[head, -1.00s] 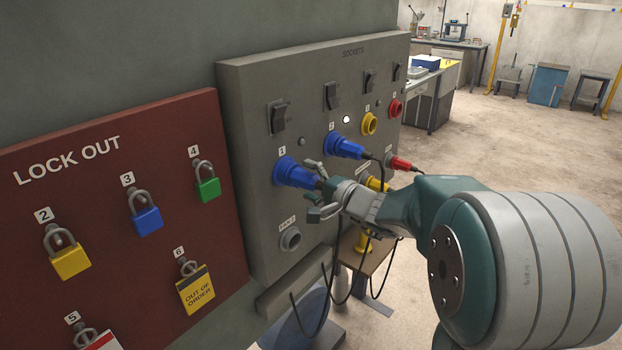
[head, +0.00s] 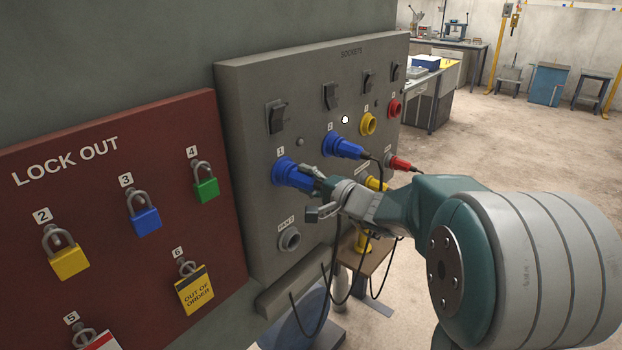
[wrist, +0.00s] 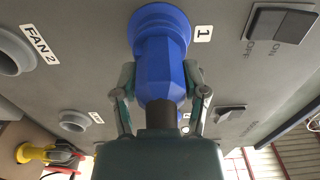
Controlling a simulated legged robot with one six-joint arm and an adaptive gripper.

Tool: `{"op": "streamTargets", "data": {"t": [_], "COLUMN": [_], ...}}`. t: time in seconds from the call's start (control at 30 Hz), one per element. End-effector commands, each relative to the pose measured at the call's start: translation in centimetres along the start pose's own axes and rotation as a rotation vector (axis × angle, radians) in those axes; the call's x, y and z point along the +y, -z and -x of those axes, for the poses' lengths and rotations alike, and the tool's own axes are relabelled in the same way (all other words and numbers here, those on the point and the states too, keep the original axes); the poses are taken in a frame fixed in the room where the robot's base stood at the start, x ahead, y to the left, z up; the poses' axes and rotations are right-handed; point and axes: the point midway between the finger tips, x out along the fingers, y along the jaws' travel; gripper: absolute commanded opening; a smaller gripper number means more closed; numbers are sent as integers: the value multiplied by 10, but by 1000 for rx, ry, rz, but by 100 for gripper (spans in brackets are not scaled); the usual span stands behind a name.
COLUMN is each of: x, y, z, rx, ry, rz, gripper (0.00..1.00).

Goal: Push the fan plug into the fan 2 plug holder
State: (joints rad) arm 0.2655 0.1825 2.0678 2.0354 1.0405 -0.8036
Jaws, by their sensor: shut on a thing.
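A blue plug (head: 291,174) sits in the socket numbered 1 on the grey socket panel; it fills the middle of the wrist view (wrist: 163,55). My gripper (head: 316,191) is shut on the rear part of this plug, with one finger on each side in the wrist view (wrist: 163,93). The fan 2 plug holder (wrist: 14,50) is a grey round ring beside a FAN 2 label in the wrist view. In the head view the empty grey holder (head: 289,240) is below socket 1; its label is hard to read there.
A second blue plug (head: 342,147) sits in socket 2, and a red plug (head: 400,163) and yellow parts are farther along the panel (head: 252,130). Black cables (head: 331,280) hang below. A red lock-out board (head: 110,230) with several padlocks stands left.

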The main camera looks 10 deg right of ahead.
Motion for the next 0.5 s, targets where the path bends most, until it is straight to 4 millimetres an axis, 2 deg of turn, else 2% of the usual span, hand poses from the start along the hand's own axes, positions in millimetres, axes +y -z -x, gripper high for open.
{"op": "streamTargets", "data": {"t": [0.03, 0.5], "x": [-2, -4], "y": [-6, -6], "z": [-8, 15], "rx": [-17, -24], "ry": [2, 9], "rz": [5, 7], "gripper": [0, 0]}}
